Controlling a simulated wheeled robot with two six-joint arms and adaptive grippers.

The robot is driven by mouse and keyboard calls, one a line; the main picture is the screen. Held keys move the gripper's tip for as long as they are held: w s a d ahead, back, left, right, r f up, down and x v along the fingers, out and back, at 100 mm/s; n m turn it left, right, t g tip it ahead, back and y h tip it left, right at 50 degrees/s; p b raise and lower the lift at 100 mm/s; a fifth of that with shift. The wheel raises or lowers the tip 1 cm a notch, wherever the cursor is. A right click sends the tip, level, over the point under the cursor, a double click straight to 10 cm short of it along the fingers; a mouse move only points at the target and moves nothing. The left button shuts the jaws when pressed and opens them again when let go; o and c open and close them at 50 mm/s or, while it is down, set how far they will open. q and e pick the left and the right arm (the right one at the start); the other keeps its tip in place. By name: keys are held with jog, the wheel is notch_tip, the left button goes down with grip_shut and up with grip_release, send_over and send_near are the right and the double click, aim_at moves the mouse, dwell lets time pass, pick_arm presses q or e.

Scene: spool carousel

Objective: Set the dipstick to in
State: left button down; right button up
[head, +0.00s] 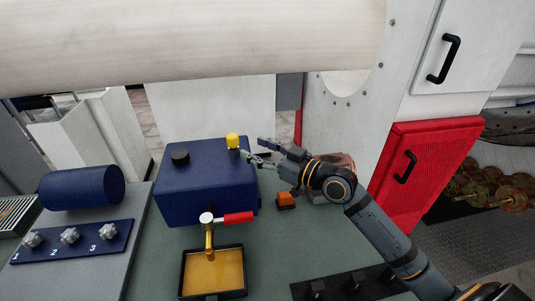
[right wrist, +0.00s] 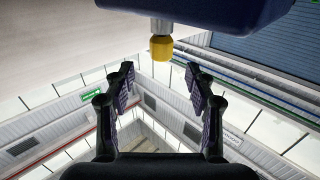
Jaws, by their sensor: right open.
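The dipstick has a yellow knob (head: 232,139) and stands upright on top of the blue tank (head: 195,190), near its right back corner. In the right wrist view the yellow knob (right wrist: 161,50) sits beyond the fingertips, between them in the picture, with a short grey piece between it and the blue tank (right wrist: 220,12). How deep the stick goes is hidden inside the tank. My right gripper (head: 254,148) is open and empty just right of the knob; it also shows in the right wrist view (right wrist: 160,75). My left gripper is not in view.
A black cap (head: 180,157) is on the tank's left. A red-handled tap (head: 238,217) hangs over a tray (head: 183,282) in front. An orange block (head: 286,200) lies right of the tank. A large pale roll (head: 190,40) spans above. A blue cylinder (head: 80,187) lies left.

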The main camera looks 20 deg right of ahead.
jog(key=v, duration=0.3)
jog(key=shift+s, duration=0.15)
dwell(0.6)
